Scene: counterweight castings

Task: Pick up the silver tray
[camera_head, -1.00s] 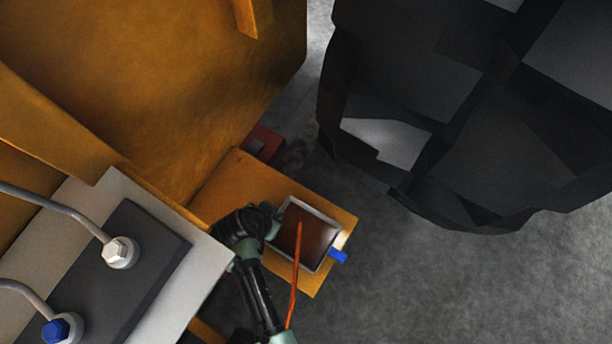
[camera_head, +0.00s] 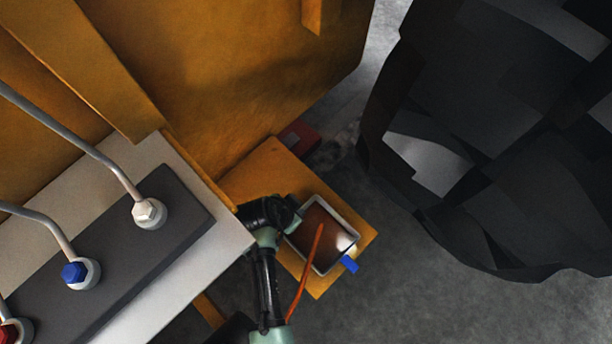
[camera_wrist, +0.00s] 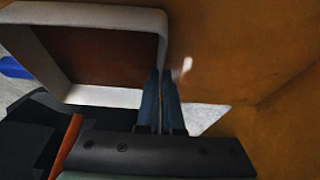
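The silver tray (camera_head: 341,215) is a shallow rectangle with a pale rim and a brown-looking inside. It is over the orange ledge, near its outer corner; I cannot tell whether it rests on it or is slightly raised. In the wrist view the tray (camera_wrist: 100,13) fills the upper left. My gripper (camera_wrist: 161,84) is at its right wall, with its two blue-grey fingers close together and the wall's end running between them. They look shut on that wall. In the head view my gripper (camera_head: 291,210) meets the tray's left side; its fingertips are hard to make out.
The orange ledge (camera_head: 252,178) juts from a large orange machine body (camera_head: 250,90). A blue tab (camera_head: 349,264) shows by the tray's lower right corner. A grey block with bolted cables (camera_head: 130,250) stands at left. A large dark faceted mass (camera_head: 480,130) is at right, with open floor below.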

